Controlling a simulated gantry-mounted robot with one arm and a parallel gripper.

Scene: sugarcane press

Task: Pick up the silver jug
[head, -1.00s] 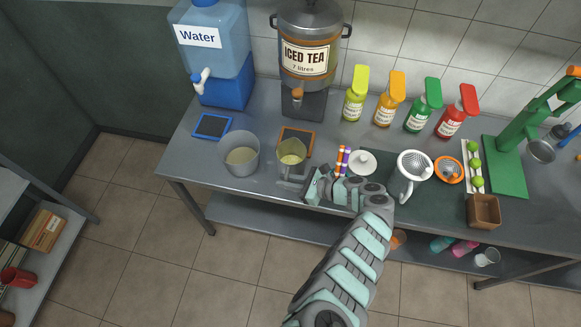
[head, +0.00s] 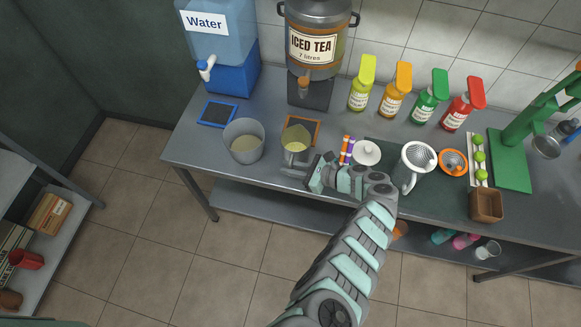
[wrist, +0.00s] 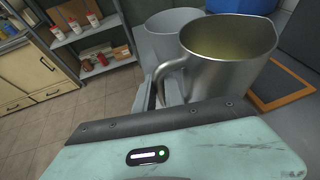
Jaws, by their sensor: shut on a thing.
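The silver jug (head: 295,150) is upright at the front of the steel counter, in front of the orange-framed mat, with pale yellow-green liquid inside. In the wrist view the jug (wrist: 232,65) fills the upper right, its curved handle pointing toward my gripper. My gripper (head: 312,176) comes in from the right and is shut on the jug's handle (wrist: 168,72). The fingertips (wrist: 165,92) are partly hidden by the wrist housing. The jug's base is hard to make out, so I cannot tell whether it is clear of the counter.
A grey bucket (head: 243,148) stands just left of the jug. The iced tea dispenser (head: 312,50) and the water dispenser (head: 218,55) stand behind. Striped tubes (head: 346,150), a white lidded pot (head: 366,153) and a strainer mug (head: 413,165) stand right, near my arm.

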